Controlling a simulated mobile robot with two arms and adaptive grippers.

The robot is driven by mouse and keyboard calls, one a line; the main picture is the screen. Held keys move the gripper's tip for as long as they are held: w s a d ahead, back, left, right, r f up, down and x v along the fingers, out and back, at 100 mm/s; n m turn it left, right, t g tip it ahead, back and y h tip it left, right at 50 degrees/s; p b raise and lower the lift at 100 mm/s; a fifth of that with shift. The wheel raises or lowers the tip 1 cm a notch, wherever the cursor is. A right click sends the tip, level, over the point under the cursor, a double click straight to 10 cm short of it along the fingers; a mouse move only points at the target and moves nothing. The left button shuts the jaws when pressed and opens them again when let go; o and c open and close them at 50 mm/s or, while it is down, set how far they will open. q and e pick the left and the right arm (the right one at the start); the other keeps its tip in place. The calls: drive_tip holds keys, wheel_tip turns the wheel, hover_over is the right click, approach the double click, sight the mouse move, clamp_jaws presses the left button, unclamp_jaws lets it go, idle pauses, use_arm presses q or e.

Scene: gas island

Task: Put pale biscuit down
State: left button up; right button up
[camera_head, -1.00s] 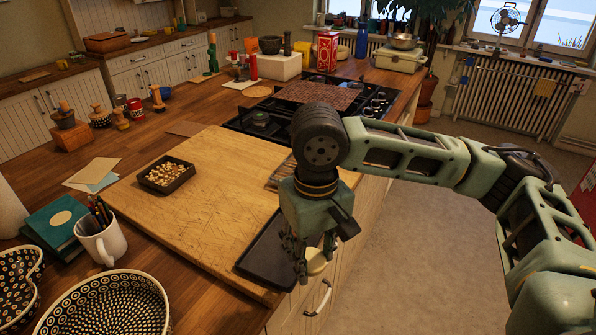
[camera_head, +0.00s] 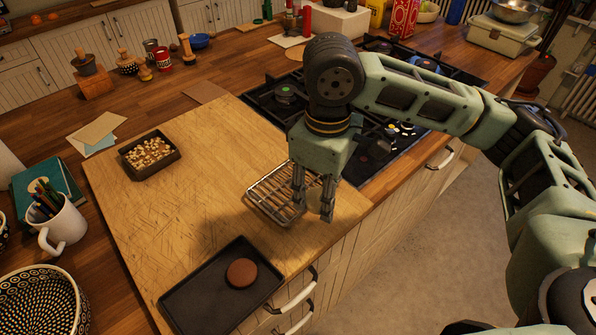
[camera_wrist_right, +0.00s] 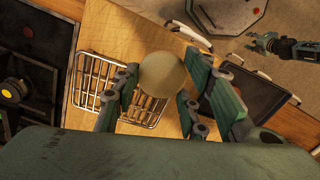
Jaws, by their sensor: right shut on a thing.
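The pale biscuit (camera_wrist_right: 162,74) is a round cream disc between the two fingers of my right gripper (camera_head: 314,208), which is shut on it. In the head view the fingers partly hide it. The gripper points down near the right side of the wire rack (camera_head: 270,196), by the counter's front edge. The rack also shows in the wrist view (camera_wrist_right: 84,82), below and left of the biscuit; contact cannot be told. My left gripper (camera_wrist_right: 264,43) shows small at the wrist view's upper right, its opening unclear.
A black tray (camera_head: 196,297) with a brown biscuit (camera_head: 241,273) lies at the board's front edge. The wooden board (camera_head: 190,215) has clear room in its middle. A dark box of nuts (camera_head: 149,154) stands on it. The gas hob (camera_head: 365,160) lies beyond the rack.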

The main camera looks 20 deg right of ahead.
drive_tip(key=r+n, duration=0.1)
drive_tip(key=n, duration=0.1)
drive_tip(key=r+n+p, duration=0.1)
drive_tip(key=n, duration=0.1)
drive_tip(key=r+n+p, duration=0.1)
drive_tip(key=n, duration=0.1)
drive_tip(key=shift+s+a+n, duration=0.3)
drive_tip(key=shift+a, duration=0.05)
drive_tip(key=shift+a+r+n+p, duration=0.15)
drive_tip(key=shift+r+n+p, duration=0.15)
drive_tip(key=shift+n, duration=0.4)
drive_tip(key=shift+s+r+n, duration=0.1)
drive_tip(key=shift+r+n, duration=0.05)
drive_tip(key=shift+n, duration=0.85)
drive_tip(key=shift+p, duration=0.35)
drive_tip(key=p, duration=0.3)
hover_over(281, 193)
wheel_tip(281, 193, down, 7)
drive_tip(key=shift+s+r, duration=0.1)
drive_tip(key=shift+r, duration=0.05)
wheel_tip(281, 193, down, 4)
drive_tip(key=shift+r+p, duration=0.25)
drive_tip(key=shift+p, duration=0.35)
use_arm(q)
wheel_tip(281, 193, up, 8)
drive_tip(key=a, duration=0.1)
drive_tip(key=shift+s, duration=0.25)
use_arm(e)
drive_tip(key=shift+f, duration=0.4)
